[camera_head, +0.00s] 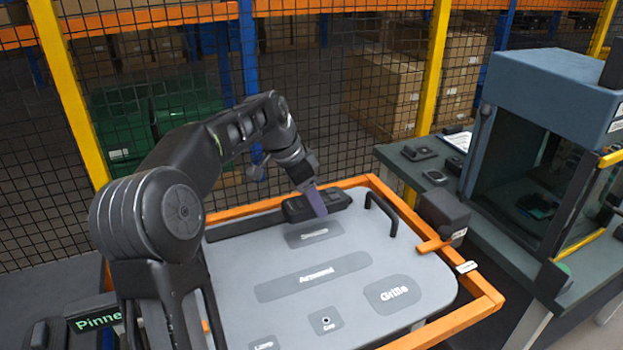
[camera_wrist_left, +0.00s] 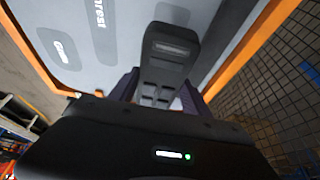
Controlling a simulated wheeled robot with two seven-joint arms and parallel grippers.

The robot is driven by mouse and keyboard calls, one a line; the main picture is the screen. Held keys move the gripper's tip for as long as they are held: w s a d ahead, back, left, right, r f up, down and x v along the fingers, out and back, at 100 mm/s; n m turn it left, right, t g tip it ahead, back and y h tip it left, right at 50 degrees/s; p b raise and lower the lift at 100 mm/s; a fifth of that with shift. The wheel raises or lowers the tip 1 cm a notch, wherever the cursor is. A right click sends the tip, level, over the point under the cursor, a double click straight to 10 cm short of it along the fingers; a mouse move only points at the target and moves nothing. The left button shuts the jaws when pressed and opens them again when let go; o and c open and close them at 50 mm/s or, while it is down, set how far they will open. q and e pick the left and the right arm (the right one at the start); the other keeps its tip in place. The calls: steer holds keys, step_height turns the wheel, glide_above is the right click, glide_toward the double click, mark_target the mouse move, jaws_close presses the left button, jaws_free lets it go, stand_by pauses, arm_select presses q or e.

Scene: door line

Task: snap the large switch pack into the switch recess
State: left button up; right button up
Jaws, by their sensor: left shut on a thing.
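The large switch pack is a long black block (camera_head: 335,200) at the far edge of the grey door panel (camera_head: 420,262). My left gripper (camera_head: 314,198) reaches over from the left, with a purple-grey finger in front of the pack. In the left wrist view the black pack (camera_wrist_left: 168,50), with several raised keys, sits between the fingers of my left gripper (camera_wrist_left: 155,92), which is shut on it. I cannot tell whether the pack touches the panel. No open switch recess can be made out; a dark labelled patch (camera_head: 314,233) lies just in front of the pack. My right gripper is out of view.
An orange frame (camera_head: 480,309) surrounds the panel. A black handle (camera_head: 381,208) stands right of the pack, and a dark block (camera_head: 445,212) sits at the frame's right side. A bench with a blue-grey cabinet (camera_head: 545,90) is at right. Mesh fencing stands behind.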

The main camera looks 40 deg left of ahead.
arm_select(q)
steer(key=shift+w, duration=0.15)
steer(key=shift+s+d+r, duration=0.1)
steer(key=shift+s+r, duration=0.05)
steer(key=shift+s, duration=0.05)
steer(key=shift+f, duration=0.3)
steer(key=b, duration=0.4)
glide_above(317, 233)
steer(key=s, duration=0.1)
steer(key=f, duration=0.5)
steer(key=shift+s+a, duration=0.1)
steer(key=shift+a, duration=0.15)
steer(key=shift+f+b, duration=0.15)
steer(key=shift+b, duration=0.2)
steer(key=shift+s+f+b, duration=0.1)
steer(key=shift+f+b, duration=0.55)
steer(key=shift+f, duration=0.35)
stand_by(1.2)
steer(key=o, duration=1.6)
